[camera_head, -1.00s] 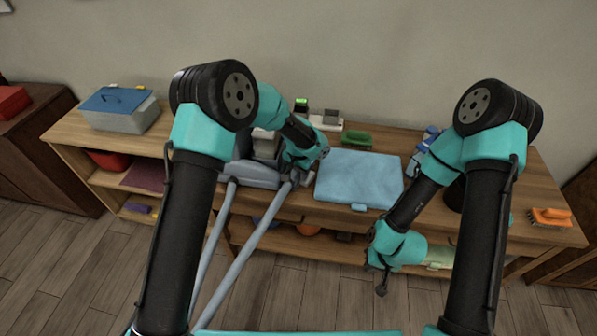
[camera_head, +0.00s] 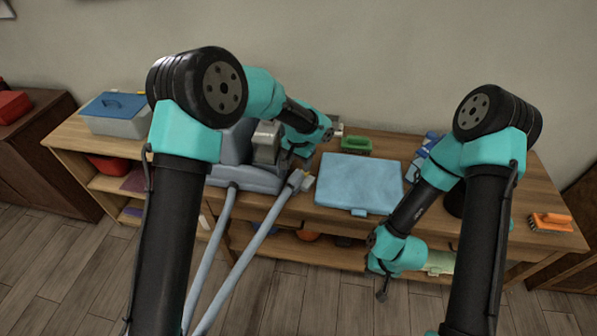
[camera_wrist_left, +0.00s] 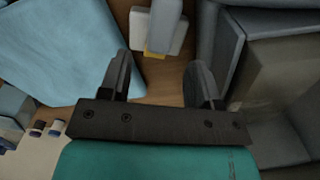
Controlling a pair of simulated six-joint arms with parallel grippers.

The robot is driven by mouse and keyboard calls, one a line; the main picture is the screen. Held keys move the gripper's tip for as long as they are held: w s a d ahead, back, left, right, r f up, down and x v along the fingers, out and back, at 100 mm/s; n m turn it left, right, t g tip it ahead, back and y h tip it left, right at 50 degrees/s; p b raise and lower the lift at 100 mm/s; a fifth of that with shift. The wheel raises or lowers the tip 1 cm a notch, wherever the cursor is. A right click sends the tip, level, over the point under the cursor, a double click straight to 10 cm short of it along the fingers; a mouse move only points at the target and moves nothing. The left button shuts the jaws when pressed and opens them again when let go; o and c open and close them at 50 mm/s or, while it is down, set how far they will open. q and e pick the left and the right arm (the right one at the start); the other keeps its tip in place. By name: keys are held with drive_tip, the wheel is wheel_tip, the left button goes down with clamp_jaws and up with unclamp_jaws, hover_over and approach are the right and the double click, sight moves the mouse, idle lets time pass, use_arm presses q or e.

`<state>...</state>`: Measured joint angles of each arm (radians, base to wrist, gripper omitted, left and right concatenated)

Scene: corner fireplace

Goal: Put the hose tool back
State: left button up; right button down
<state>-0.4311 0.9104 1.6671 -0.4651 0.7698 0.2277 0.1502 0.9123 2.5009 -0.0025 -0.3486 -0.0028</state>
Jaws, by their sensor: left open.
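The grey machine (camera_head: 235,178) stands on the wooden bench, left of the blue cloth. Two pale hoses (camera_head: 243,258) run from its front down towards me. One hose ends at the hose tool (camera_head: 300,181), a pale block at the bench's front edge. In the left wrist view the hose tool (camera_wrist_left: 143,32) shows as a white block with a yellow strip, beyond the fingertips. My left gripper (camera_wrist_left: 160,75) is open and empty, apart from the tool, between the cloth and the machine. My right gripper (camera_head: 382,290) hangs low in front of the bench; its jaws are too small to read.
The blue cloth (camera_head: 360,182) lies mid-bench with a green brush (camera_head: 355,144) behind it. Blue bottles (camera_head: 424,150) stand to its right, partly behind my right arm. An orange brush (camera_head: 550,222) is at the right end. A blue-lidded box (camera_head: 115,115) stands at the left.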

sight(298, 172)
use_arm(q)
drive_tip(key=shift+r, duration=2.35)
